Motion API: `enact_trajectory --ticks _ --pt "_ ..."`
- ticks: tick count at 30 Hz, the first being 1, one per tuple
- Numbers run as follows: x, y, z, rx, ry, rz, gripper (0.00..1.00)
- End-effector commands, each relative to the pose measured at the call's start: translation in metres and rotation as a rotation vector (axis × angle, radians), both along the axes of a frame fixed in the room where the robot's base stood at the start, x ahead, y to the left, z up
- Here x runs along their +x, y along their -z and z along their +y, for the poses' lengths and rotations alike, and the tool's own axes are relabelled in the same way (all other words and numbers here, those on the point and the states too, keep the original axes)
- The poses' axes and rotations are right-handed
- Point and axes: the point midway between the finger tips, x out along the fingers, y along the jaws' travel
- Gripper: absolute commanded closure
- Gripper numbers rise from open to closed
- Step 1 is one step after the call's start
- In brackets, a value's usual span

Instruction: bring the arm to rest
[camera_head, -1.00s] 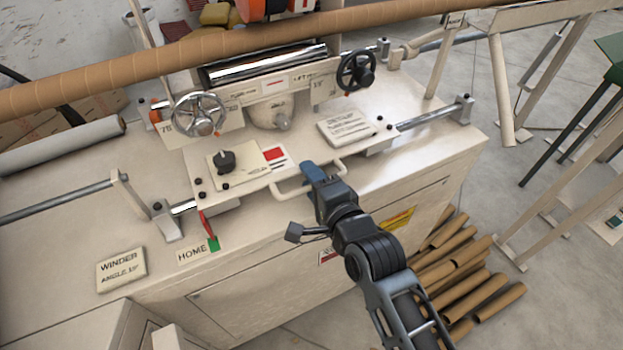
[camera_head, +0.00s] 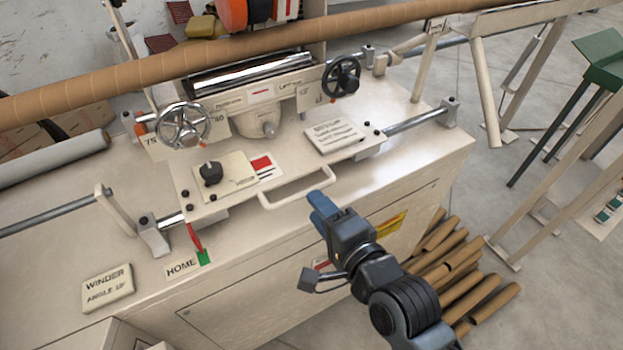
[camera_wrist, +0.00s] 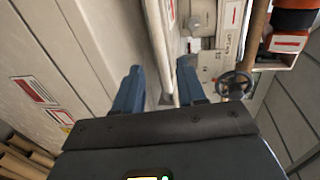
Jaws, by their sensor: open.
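My gripper (camera_head: 317,207) is in front of the winder bench, just below and apart from the white carriage handle (camera_head: 298,190) in the head view. A red pointer (camera_head: 194,237) on the carriage stands by the green mark (camera_head: 204,257) next to the HOME label (camera_head: 181,268).
A long brown tube (camera_head: 230,48) crosses above the bench. Cardboard tubes (camera_head: 468,280) are piled on the floor right of my arm. A green-topped stand (camera_head: 600,62) is at the right. Open floor shows between the bench and the stand.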

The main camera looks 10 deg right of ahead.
Motion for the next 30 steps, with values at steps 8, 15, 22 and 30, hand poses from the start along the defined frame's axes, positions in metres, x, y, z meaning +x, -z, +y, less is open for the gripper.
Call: enact_trajectory --ticks 8,15,22,30 --pt "-0.010 0.004 -0.003 -0.027 0.003 -0.004 0.60" --pt "-0.087 0.022 -0.033 -0.282 0.023 -0.041 0.60" --pt "-0.177 0.019 -0.065 -0.631 0.018 -0.081 0.60" --pt "-0.271 -0.013 -0.096 -1.058 -0.037 -0.116 0.60"
